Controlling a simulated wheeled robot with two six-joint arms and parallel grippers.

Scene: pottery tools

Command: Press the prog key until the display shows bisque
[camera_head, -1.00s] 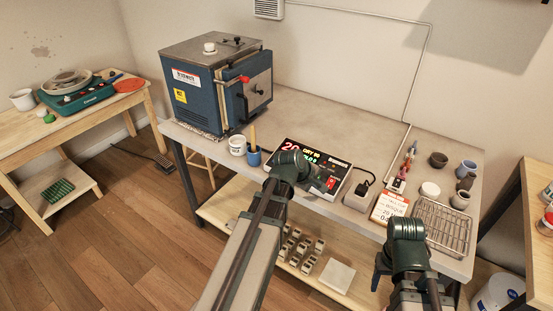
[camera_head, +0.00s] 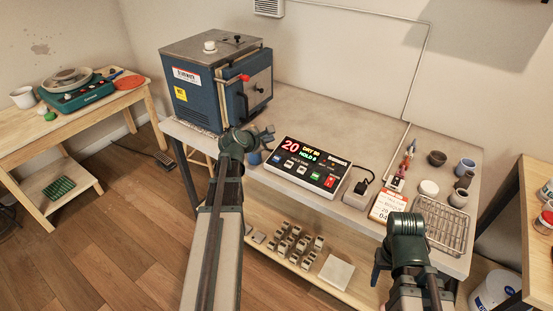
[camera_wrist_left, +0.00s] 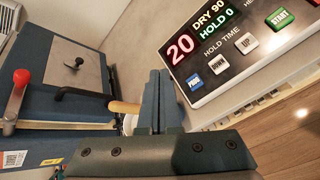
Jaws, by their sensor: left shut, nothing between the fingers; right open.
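The kiln controller (camera_head: 338,168) lies on the grey bench, its dark face tilted up. Its lit display (camera_head: 302,150) reads a red 20, DRY 90 in yellow and HOLD 0 in green; the same display is clear in the left wrist view (camera_wrist_left: 205,35). The blue prog key (camera_wrist_left: 194,83) is at the left of a key row with DOWN, UP and a green START key. My left gripper (camera_head: 267,134) is shut and empty, left of the controller and apart from the keys. My right gripper (camera_head: 380,270) is open at the bench's front right; its fingers are mostly hidden.
A printed card (camera_head: 388,207), wire rack (camera_head: 446,224) and several small pots stand right. Bench behind the controller is clear.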

